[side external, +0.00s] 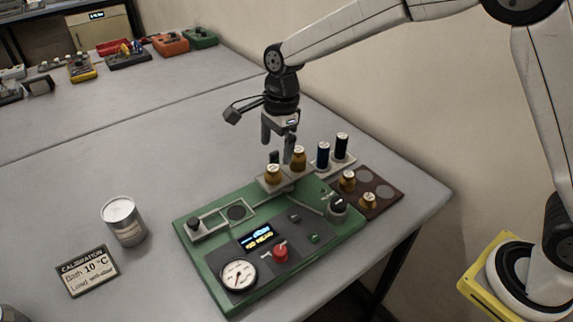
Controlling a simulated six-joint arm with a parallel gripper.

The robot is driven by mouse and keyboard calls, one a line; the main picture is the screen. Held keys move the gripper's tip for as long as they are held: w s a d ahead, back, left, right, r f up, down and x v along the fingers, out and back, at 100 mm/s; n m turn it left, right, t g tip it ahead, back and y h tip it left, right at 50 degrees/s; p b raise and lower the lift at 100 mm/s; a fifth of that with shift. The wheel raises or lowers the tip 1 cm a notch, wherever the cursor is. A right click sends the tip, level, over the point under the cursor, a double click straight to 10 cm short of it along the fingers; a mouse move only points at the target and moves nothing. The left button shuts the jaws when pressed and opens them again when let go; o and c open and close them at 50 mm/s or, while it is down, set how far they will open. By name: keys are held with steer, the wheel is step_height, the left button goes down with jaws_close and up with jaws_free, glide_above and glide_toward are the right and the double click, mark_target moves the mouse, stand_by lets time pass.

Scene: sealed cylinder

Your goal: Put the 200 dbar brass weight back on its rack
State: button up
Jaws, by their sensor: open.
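The labels are too small to read, so I cannot tell which weight is the 200 dbar one. My gripper (277,151) is open and empty, pointing down just above and behind the platform's weights. Its clearance from them is hard to judge.
A blue cylinder (323,155) and a black cylinder (342,146) stand upright in a light holder close right of my gripper. A can (123,221) stands left.

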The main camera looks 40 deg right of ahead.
mark_target(273, 168)
steer(key=shift+a+f, duration=0.1)
steer(key=shift+f, duration=0.75)
steer(key=shift+w+a+f, duration=0.1)
steer(key=shift+a+f, duration=0.1)
steer(key=shift+f, duration=1.1)
steer(key=shift+w+a+f, duration=0.1)
steer(key=shift+a+f, duration=0.05)
steer(key=shift+f, duration=1.1)
jaws_close()
